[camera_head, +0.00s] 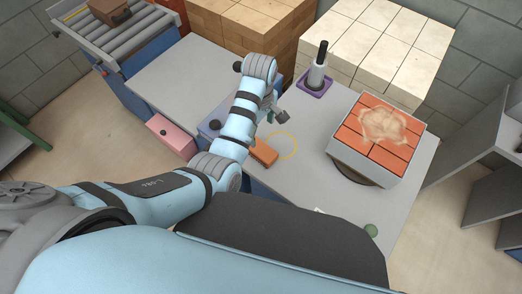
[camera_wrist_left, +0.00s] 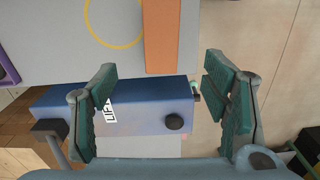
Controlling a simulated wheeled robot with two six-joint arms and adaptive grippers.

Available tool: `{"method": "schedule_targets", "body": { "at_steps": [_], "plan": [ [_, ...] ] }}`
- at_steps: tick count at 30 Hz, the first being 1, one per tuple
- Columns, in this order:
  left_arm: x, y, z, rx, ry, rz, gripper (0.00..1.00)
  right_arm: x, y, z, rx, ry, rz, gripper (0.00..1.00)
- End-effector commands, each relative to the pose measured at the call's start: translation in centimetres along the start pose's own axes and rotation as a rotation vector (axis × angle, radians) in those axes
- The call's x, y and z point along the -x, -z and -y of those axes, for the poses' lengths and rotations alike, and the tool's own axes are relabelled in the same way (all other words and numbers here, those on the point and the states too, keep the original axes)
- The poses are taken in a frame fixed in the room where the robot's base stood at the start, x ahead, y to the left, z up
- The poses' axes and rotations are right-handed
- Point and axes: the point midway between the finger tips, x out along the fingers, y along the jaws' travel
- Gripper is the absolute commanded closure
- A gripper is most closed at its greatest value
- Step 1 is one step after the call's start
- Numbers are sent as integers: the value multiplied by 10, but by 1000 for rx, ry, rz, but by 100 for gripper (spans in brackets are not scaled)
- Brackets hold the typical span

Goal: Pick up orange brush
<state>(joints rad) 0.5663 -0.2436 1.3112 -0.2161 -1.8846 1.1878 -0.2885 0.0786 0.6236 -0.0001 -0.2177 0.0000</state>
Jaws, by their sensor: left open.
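The orange brush (camera_head: 263,153) lies on the grey tabletop as a flat, block-like orange piece; I see no bristles. In the left wrist view, its orange body (camera_wrist_left: 161,37) shows at the top, ahead of the fingers and roughly midway between them. My left gripper (camera_head: 279,113) is just beyond the brush in the head view, partly hidden by my own arm. In the left wrist view, the left gripper (camera_wrist_left: 160,88) has its green fingers spread wide with nothing between the tips. My right gripper is out of view.
A yellow ring (camera_head: 294,148) marks the table beside the brush. A blue box (camera_wrist_left: 60,108) stands at the table edge, near the fingers.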

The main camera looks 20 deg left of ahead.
Motion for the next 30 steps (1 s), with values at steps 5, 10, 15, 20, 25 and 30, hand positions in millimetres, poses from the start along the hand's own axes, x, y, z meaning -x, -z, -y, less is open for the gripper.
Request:
{"method": "schedule_targets", "body": {
  "at_steps": [5,10,15,20,25,30],
  "plan": [
    [-53,0,2,-1,5,2,32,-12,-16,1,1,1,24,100],
    [-78,0,1,-2,2,0,32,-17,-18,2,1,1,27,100],
    [-111,-5,0,-3,3,1,32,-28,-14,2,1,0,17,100],
    [-129,-4,0,-3,1,1,32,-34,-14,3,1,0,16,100],
    [-127,-4,0,-2,-1,1,32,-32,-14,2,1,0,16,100],
    [-127,-4,0,-3,-1,1,59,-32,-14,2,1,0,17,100]
  ]
}}
